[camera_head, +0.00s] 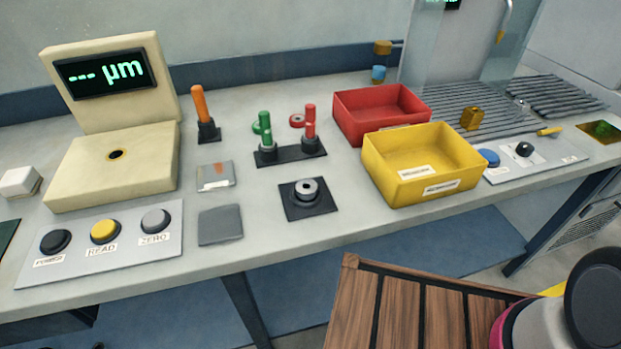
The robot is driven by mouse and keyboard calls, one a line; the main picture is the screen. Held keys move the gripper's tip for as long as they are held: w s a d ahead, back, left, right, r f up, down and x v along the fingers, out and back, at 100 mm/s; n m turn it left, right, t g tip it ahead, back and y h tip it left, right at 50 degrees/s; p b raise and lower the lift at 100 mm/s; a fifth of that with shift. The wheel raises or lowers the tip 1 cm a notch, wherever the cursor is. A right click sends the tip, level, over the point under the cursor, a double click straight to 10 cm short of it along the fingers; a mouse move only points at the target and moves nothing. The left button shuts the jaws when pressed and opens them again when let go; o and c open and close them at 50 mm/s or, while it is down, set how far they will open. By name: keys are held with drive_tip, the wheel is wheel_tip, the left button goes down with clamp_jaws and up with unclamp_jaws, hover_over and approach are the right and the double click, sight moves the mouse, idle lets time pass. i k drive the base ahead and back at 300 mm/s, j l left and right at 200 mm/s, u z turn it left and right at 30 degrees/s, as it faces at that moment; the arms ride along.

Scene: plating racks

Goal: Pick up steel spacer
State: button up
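A steel ring (310,189), which looks like the steel spacer, sits on a black square base (327,206) near the front middle of the bench. A dark hole shows in its centre. Nothing covers it and nothing touches it from above. My gripper is not in view.
A yellow bin (433,181) and a red bin (352,129) stand to the right. Green and red pegs (268,140) stand behind the ring. A gauge with a display (107,76) and a button panel (60,270) are at left. A flat grey plate (220,225) lies left of the ring.

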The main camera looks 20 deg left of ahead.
sight(305, 189)
drive_tip(key=k+u, duration=0.1)
drive_tip(key=u, duration=0.25)
drive_tip(key=k+u, duration=0.1)
drive_tip(key=u, duration=0.25)
drive_tip(key=j+u, duration=0.1)
drive_tip(key=u, duration=0.25)
drive_tip(key=k+j, duration=0.05)
